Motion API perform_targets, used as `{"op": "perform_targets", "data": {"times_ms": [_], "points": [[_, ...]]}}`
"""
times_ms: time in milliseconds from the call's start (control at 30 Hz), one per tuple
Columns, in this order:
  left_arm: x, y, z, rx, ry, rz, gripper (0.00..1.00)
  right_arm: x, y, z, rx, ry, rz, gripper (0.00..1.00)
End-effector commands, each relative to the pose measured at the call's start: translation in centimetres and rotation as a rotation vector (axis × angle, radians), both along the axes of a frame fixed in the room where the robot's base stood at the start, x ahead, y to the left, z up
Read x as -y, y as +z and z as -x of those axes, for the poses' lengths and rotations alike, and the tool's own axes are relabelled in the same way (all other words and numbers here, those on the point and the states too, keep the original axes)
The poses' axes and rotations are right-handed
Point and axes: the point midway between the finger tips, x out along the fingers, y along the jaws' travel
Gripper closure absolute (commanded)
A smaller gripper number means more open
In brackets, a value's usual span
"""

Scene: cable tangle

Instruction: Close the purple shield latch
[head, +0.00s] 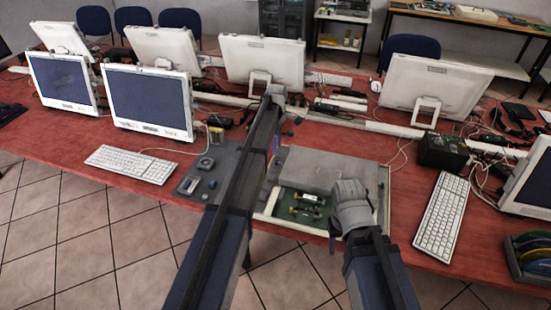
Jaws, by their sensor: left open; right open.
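A pale open case (382,195) lies on the red table in front of me, with a grey panel (320,168) across its back part and a green board (300,207) showing at its front. A small purple spot (275,144), perhaps the shield latch, shows at the edge of my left arm, mostly hidden; I cannot tell its position. My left gripper (293,122) is open, beyond the case's back left, small in view. My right gripper (340,228) is open over the case's front right; its body hides that part, and contact cannot be told.
A grey tray (207,172) with small parts is left of the case, partly behind my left arm. Keyboards (132,163) (441,217) lie on both sides. A black box (443,151) and loose cables are at right. Monitors (262,60) line the back.

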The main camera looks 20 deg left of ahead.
Motion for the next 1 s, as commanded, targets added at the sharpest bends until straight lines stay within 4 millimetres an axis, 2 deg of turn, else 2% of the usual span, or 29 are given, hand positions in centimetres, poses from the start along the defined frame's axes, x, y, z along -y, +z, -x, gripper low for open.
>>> {"op": "perform_targets", "data": {"times_ms": [600, 1000], "points": [[0.0, -7.1, 0.0, 0.000, -0.002, 0.000, 0.50, 0.0, -7.1, 0.0, 0.000, 0.000, 0.000, 0.50], [0.0, -7.4, 0.0, 0.000, -0.002, 0.000, 0.51, 0.0, -7.4, 0.0, 0.000, 0.000, 0.000, 0.50]]}}
